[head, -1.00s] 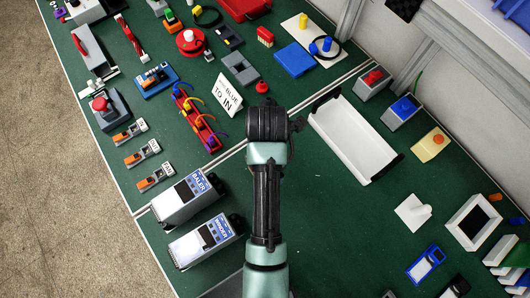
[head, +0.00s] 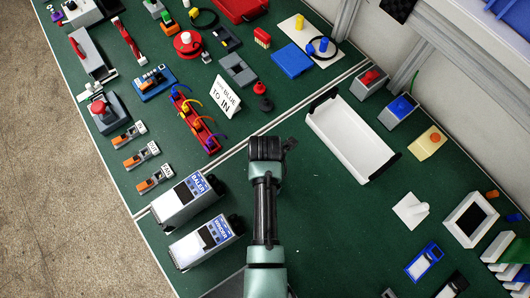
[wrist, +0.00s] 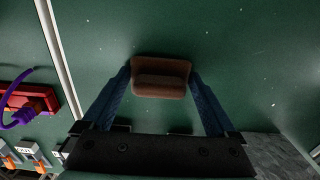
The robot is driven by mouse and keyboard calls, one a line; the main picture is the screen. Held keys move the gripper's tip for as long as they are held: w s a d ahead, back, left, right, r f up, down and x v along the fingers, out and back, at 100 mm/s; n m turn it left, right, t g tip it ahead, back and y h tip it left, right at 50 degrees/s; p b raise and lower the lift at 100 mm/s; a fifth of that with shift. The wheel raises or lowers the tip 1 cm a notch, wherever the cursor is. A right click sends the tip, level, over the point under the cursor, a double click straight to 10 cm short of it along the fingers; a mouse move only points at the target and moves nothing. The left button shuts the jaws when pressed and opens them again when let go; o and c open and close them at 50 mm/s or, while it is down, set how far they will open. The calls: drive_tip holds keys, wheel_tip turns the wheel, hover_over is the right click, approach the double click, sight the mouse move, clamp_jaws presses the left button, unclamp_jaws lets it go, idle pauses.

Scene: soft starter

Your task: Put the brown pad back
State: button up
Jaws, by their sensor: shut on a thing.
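The brown pad (wrist: 160,88) is a small block with a raised middle part. In the wrist view it sits between the two blue fingers of my gripper (wrist: 160,77), which is shut on it. Green table surface shows all around the pad; I cannot tell how high it is above it. In the head view my arm's end is over the green table, left of the white tray, and hides the gripper fingers and the pad.
The white tray (head: 350,141) with black ends stands right of my arm. Two grey drive boxes (head: 185,202) (head: 205,243) stand to the left. A red block with cables (head: 197,125) and a white sign (head: 226,97) are farther up.

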drive_tip(key=shift+f, duration=0.1)
drive_tip(key=o, duration=0.8)
drive_tip(key=shift+o, duration=0.2)
wheel_tip(320, 180, up, 12)
drive_tip(key=w+r+m+t, duration=0.4)
drive_tip(key=w+r, duration=0.2)
drive_tip(key=r, duration=0.4)
drive_tip(key=w+r+m+t, duration=0.4)
drive_tip(key=w+r+t, duration=0.15)
drive_tip(key=r, duration=0.45)
drive_tip(key=w+r+m+t, duration=0.4)
drive_tip(key=w+r, duration=0.3)
drive_tip(key=r, duration=0.3)
drive_tip(key=s+r+m+t, duration=0.2)
drive_tip(key=r+m+t, duration=0.2)
drive_tip(key=r, duration=0.7)
drive_tip(key=s+r+m+t, duration=0.2)
drive_tip(key=r+m+t, duration=0.15)
drive_tip(key=r, duration=0.85)
drive_tip(key=s+r+m+t, duration=0.5)
drive_tip(key=s+r, duration=0.5)
drive_tip(key=r, duration=0.3)
drive_tip(key=shift+s+r+m+t, duration=0.25)
drive_tip(key=shift+s+m+t, duration=0.15)
drive_tip(key=shift+t, duration=0.3)
